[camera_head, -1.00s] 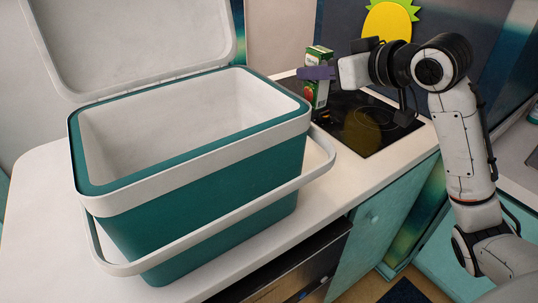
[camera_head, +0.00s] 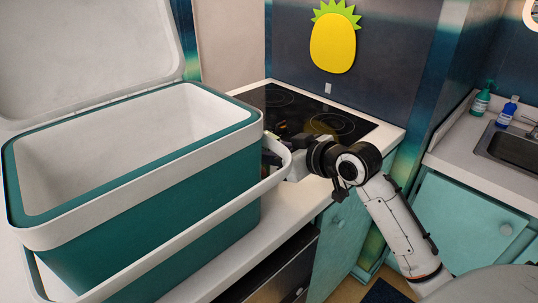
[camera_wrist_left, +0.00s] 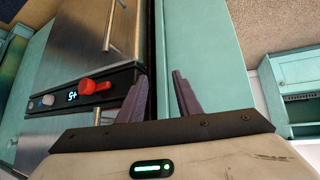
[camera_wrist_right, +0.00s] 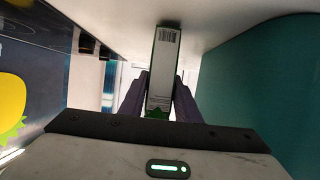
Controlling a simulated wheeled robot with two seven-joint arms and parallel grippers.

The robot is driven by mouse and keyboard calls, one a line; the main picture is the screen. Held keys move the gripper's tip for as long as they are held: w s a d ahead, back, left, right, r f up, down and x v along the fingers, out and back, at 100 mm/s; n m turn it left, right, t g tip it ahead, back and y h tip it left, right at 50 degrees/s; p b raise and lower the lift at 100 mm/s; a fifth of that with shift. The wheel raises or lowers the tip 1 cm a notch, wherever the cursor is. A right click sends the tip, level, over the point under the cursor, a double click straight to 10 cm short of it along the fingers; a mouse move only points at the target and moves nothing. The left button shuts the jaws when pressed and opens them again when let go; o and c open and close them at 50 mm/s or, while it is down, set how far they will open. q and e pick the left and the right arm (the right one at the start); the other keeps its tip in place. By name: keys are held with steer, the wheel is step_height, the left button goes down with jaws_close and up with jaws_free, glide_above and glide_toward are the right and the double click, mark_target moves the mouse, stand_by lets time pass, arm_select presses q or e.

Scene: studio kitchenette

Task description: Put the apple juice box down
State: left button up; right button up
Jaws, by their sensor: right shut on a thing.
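The apple juice box (camera_wrist_right: 163,68) shows in the right wrist view as a narrow carton with a barcode and green edges. My right gripper (camera_wrist_right: 161,98) is shut on it, one finger on each side. The box is close to the white counter, but I cannot tell whether it touches.
A teal cooler (camera_head: 150,205) with its lid open and handle (camera_head: 205,212) sticking out fills the left of the counter (camera_head: 305,205). Its wall is close to my right gripper in the right wrist view (camera_wrist_right: 255,80). A black cooktop (camera_head: 345,122) lies behind.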

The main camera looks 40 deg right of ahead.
steer(key=shift+f, duration=0.15)
steer(key=shift+f, duration=0.15)
steer(key=o, duration=1.2)
steer(key=shift+c, duration=0.2)
